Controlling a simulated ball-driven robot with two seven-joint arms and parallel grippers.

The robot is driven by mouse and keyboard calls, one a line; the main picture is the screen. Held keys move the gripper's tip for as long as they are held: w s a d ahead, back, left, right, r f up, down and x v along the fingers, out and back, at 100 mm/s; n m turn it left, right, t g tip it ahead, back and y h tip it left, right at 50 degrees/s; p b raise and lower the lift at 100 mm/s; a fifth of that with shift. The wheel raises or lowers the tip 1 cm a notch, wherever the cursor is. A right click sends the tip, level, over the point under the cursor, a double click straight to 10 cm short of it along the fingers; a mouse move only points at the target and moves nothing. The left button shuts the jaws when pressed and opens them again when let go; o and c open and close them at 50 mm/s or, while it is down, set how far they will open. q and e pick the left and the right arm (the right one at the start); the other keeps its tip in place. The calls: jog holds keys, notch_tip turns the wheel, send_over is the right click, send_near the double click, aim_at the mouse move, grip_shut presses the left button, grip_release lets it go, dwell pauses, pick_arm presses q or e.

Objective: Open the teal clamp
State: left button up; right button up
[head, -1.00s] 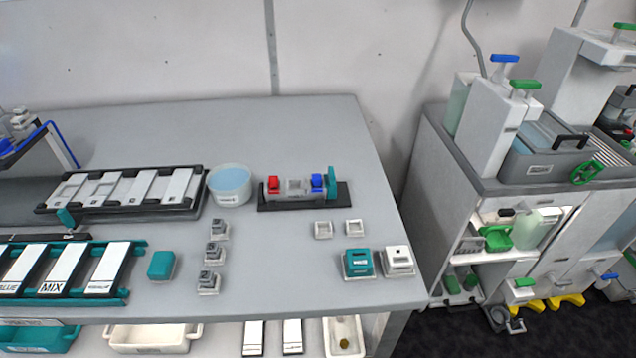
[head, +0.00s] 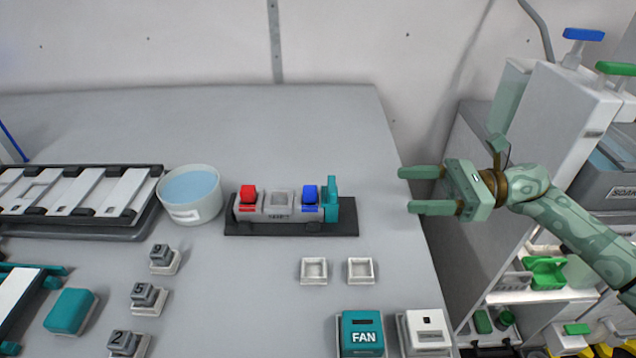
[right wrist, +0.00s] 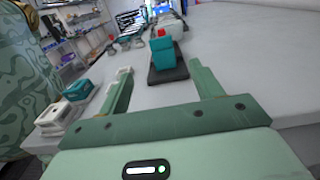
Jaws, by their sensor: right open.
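The teal clamp (head: 332,199) stands upright at the right end of a small fixture (head: 278,208) on a dark base plate, beside a blue block. In the right wrist view the teal clamp (right wrist: 163,50) lies ahead, between the two fingers and beyond their tips. My right gripper (head: 408,190) is open and empty, to the right of the clamp and apart from it, near the table's right edge. It fills the lower part of the right wrist view (right wrist: 160,82). My left gripper is not in view.
Two small white square trays (head: 314,270) and a teal FAN block (head: 362,333) sit in front. The table behind the fixture is clear.

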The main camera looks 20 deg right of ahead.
send_near(321, 199)
jog(key=x, duration=0.3)
jog(key=r+x, duration=0.1)
jog(key=x, duration=0.2)
jog(key=w+x, duration=0.1)
jog(key=x, duration=0.2)
jog(key=shift+w+r, duration=0.1)
jog(key=shift+r, duration=0.1)
jog(key=shift+w+a, duration=0.15)
jog(key=shift+a, duration=0.25)
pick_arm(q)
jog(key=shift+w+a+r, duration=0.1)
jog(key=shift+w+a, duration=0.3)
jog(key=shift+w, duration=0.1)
pick_arm(e)
jog(key=shift+c, duration=0.3)
